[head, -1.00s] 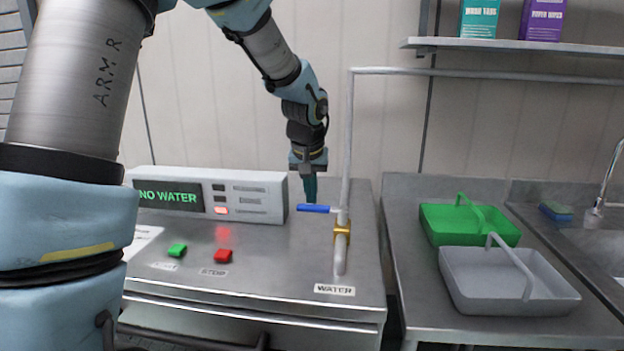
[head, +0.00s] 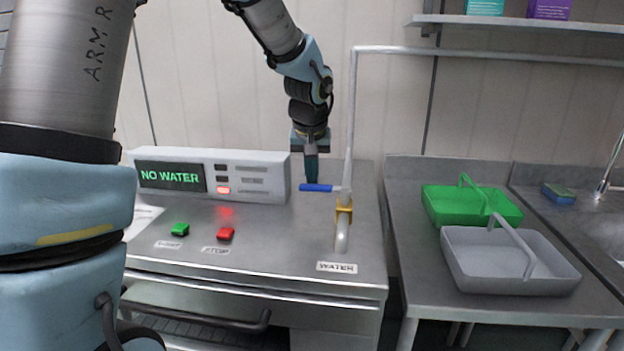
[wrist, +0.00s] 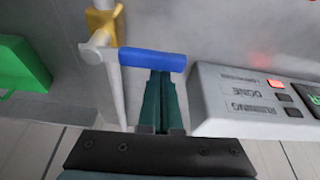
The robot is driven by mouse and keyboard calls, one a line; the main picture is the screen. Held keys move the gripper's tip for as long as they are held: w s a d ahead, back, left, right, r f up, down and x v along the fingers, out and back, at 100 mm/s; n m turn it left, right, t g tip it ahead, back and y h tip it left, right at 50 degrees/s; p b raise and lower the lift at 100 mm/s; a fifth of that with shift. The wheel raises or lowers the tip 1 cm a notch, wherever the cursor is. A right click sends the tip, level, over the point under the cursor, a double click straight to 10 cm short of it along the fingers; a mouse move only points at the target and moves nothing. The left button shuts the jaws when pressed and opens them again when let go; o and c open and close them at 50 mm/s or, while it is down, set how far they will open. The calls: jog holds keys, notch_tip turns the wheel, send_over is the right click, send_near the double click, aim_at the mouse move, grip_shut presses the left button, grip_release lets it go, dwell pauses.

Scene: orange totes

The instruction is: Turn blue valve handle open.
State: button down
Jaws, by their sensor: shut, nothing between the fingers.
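The blue valve handle (head: 318,188) sticks out to the left from the grey water pipe, above a brass fitting (head: 344,214). In the wrist view the handle (wrist: 152,59) lies crosswise just beyond my fingertips, sideways to the pipe. My gripper (head: 311,180) points down right behind the handle, with its teal fingers together and nothing between them. In the wrist view my gripper (wrist: 165,75) has its tips at the handle's edge; I cannot tell whether they touch it. The panel display (head: 170,176) reads NO WATER.
The grey pipe (head: 350,120) rises close to the right of my gripper. The control box (head: 250,165) stands to the left. Green (head: 180,230) and red (head: 225,234) buttons sit in front. Green (head: 440,205) and grey (head: 470,270) baskets are on the right counter.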

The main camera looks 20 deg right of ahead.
jog(key=shift+s+a+f+b, duration=0.1)
jog(key=shift+s+f+b, duration=0.05)
jog(key=shift+b, duration=0.15)
jog(key=shift+s+a+f+n+y+b, duration=0.15)
jog(key=shift+s+n+b, duration=0.1)
jog(key=shift+n+b, duration=0.3)
jog(key=shift+s+a+n+y+b, duration=0.1)
jog(key=shift+s+n+y+b, duration=0.2)
jog(key=shift+b, duration=0.35)
jog(key=shift+s+a+n+b, duration=0.2)
jog(key=shift+s+n+b, duration=0.25)
jog(key=shift+n+b, duration=0.6)
jog(key=s+d+n+g+y+b, duration=0.1)
jog(key=s+d+n+y+b, duration=0.1)
jog(key=s+n, duration=0.6)
jog(key=shift+s+r+n+y+b, duration=0.35)
jog(key=shift+n+y+b, duration=0.45)
jog(key=shift+n, duration=1.4)
jog(key=shift+d+f, duration=0.1)
jog(key=shift+d, duration=0.05)
